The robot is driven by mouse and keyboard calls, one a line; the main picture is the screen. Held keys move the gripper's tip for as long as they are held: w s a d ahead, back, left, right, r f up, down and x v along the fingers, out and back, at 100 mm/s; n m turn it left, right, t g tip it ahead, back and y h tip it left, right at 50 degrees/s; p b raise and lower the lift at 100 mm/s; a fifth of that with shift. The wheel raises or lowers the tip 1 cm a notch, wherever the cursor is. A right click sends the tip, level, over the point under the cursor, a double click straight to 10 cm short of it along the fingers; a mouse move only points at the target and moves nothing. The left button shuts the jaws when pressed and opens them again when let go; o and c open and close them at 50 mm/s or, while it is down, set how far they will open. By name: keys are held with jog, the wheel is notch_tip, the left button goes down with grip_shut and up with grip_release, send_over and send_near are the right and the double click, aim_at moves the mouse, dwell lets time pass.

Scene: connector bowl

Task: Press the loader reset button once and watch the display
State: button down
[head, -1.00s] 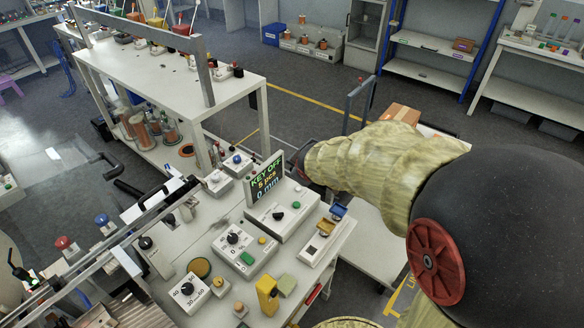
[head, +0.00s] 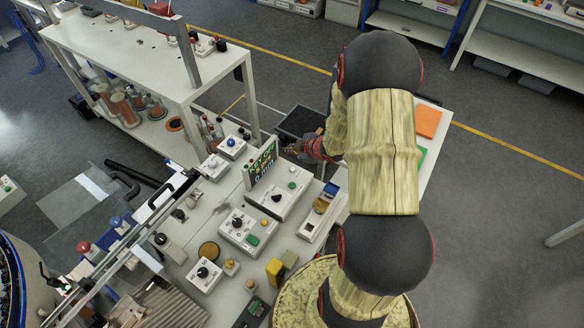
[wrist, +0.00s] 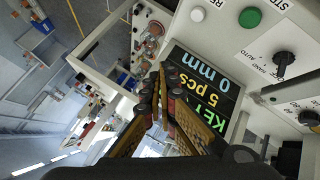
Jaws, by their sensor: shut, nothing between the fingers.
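The display (head: 261,166) stands upright at the back of a grey control box on the bench. In the wrist view the display (wrist: 203,88) shows "5 pcs" and "0 mm" in coloured letters; its first line begins "KE" and is partly hidden. A green button (wrist: 250,17), a white button (wrist: 197,14) and a black HAND/AUTO knob (wrist: 285,61) sit on a panel beside it. My gripper (head: 295,147) is just behind and right of the display, apart from the buttons. Its fingers (wrist: 160,88) are shut and empty, overlapping the display in the wrist view.
A dial box (head: 248,233), a yellow block (head: 274,270) and a tray with a blue item (head: 331,189) crowd the bench. Two small button boxes (head: 231,147) stand behind the display. A dark bin (head: 300,122) lies beyond my gripper. Floor at the right is open.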

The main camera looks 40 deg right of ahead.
aim_at(291, 171)
notch_tip(291, 171, down, 9)
jog(key=b, duration=0.7)
jog(key=shift+r+b, duration=0.15)
jog(key=shift+b, duration=0.2)
dwell(1.0)
jog(key=shift+f+b, duration=0.3)
jog(key=shift+f, duration=0.15)
jog(key=shift+f+b, duration=0.4)
jog(key=shift+f, duration=0.1)
dwell(0.7)
jog(key=shift+r, duration=0.1)
jog(key=shift+r+p, duration=0.85)
jog(key=shift+p, duration=0.05)
